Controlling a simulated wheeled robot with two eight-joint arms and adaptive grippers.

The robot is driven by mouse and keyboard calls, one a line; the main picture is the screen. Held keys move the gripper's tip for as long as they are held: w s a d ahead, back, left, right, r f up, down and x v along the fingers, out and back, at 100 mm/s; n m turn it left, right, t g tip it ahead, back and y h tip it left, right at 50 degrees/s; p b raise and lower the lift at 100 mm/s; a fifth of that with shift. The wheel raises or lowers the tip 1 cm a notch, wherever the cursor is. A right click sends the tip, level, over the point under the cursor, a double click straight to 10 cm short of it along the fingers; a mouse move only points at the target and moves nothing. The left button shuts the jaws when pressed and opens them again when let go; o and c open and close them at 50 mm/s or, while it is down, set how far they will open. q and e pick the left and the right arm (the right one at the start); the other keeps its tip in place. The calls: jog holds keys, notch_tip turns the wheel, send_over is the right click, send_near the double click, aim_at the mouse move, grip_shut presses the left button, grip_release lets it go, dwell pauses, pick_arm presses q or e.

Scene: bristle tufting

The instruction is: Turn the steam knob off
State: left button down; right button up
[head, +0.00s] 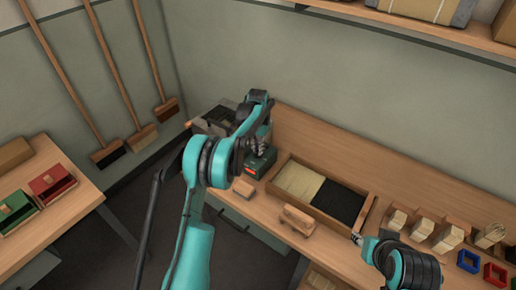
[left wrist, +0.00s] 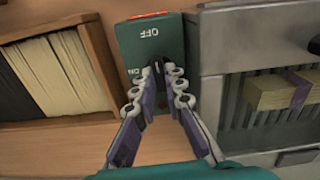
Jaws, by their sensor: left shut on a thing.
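The steam control is a dark green box (head: 260,163) with a red lamp on the bench, left of the bristle tray. In the left wrist view the green box (left wrist: 151,45) carries a white OFF label and a second, smaller label lower left, partly hidden by a finger. My left gripper (left wrist: 158,68) is over the box with its fingertips together on the dark steam knob (left wrist: 157,62). The fingers hide most of the knob, and its pointing direction is unclear. My left gripper (head: 262,146) also shows in the head view. My right gripper (head: 357,238) is at the bench's front, away from the box.
A wooden tray (head: 368,207) of cream and black bristles stands right of the box. A grey metal unit (left wrist: 218,58) with a slatted front and a banded block is close on the other side. Wooden blocks (head: 297,219) lie along the bench front.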

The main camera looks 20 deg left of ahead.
pick_arm(q)
jog(key=shift+m, duration=0.5)
jog(key=c, duration=1.6)
grip_release()
